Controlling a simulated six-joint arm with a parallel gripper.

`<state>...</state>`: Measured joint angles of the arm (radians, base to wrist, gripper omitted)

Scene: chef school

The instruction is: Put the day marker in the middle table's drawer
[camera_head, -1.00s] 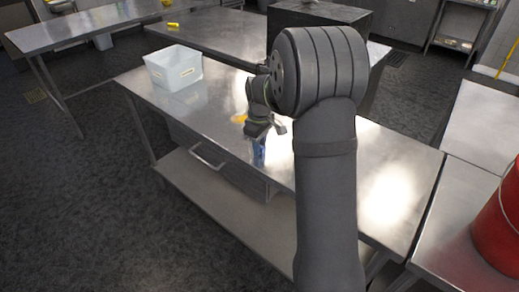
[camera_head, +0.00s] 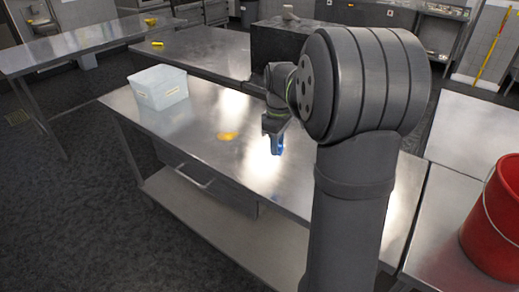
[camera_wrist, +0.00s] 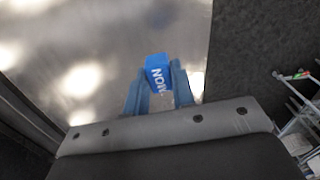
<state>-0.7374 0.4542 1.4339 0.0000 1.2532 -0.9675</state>
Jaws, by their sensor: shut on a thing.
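My gripper (camera_head: 277,142) is shut on the day marker (camera_head: 281,147), a small blue piece. In the wrist view the day marker (camera_wrist: 157,70) shows the white letters "MON" between my two blue-grey fingers (camera_wrist: 160,88). My gripper holds it over the steel top of the middle table (camera_head: 205,115). How high it is above the top is hard to tell. The drawer (camera_head: 222,193) is under the table's front edge, to the lower left of my gripper. It has a bar handle (camera_head: 195,179) and looks closed; its inside is hidden.
A yellow item (camera_head: 227,136) lies on the middle table, left of my gripper. A white bin (camera_head: 160,90) stands at the table's left end. A red bucket (camera_head: 495,220) is on the right-hand table. A dark block (camera_head: 275,45) stands behind. The floor before the drawer is clear.

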